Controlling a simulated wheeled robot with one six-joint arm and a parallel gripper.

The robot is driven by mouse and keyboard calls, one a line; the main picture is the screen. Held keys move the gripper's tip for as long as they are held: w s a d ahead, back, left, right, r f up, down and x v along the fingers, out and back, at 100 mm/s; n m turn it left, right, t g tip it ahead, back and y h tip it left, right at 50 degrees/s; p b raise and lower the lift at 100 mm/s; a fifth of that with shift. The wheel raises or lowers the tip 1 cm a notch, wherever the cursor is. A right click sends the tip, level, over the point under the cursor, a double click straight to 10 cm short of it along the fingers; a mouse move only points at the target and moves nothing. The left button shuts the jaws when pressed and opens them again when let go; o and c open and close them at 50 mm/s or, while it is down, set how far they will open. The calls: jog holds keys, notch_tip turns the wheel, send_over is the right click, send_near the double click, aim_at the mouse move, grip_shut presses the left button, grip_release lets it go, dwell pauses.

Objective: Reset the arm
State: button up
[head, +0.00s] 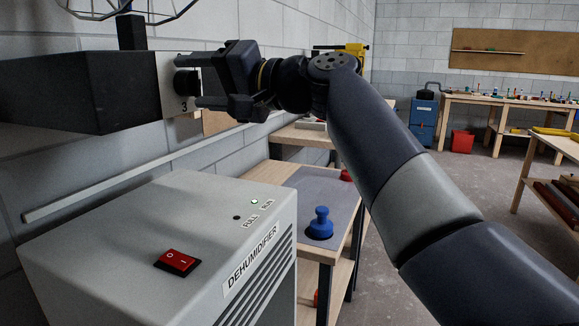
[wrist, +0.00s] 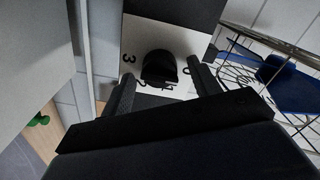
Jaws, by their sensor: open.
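My gripper (head: 192,80) is at the upper left in the head view, at the end of my raised, bent arm. Its two fingers are open and point left at a pale numbered plate (head: 169,72) on a dark box (head: 80,92). A black knob (head: 184,84) on the plate sits between the fingers. In the wrist view the knob (wrist: 158,68) shows between the apart fingertips of my gripper (wrist: 160,82), with numbers around it. Whether a finger touches the knob, I cannot tell.
A grey dehumidifier (head: 150,235) with a red switch (head: 178,262) stands below the gripper. A low bench (head: 285,180) carries a blue knobbed piece (head: 320,224). A wire cage (head: 130,8) is above the dark box. The block wall is close behind; open floor lies to the right.

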jog(key=shift+d, duration=0.1)
jog(key=v, duration=1)
jog(key=x, duration=1)
jog(key=shift+a+r, duration=0.15)
jog(key=shift+a, duration=0.05)
jog(key=shift+d+r+m+p, duration=0.1)
jog(key=shift+d+m+p, duration=0.05)
jog(key=shift+m+p, duration=1)
jog(key=m+p, duration=0.6)
jog(key=m, duration=0.2)
jog(key=shift+m, duration=0.35)
jog(key=m+p, duration=0.6)
jog(key=shift+m, duration=0.4)
jog(key=m+p, duration=0.2)
jog(key=m, duration=0.1)
jog(key=shift+f, duration=0.3)
jog(key=shift+m+p, duration=0.3)
jog(key=shift+p, duration=0.05)
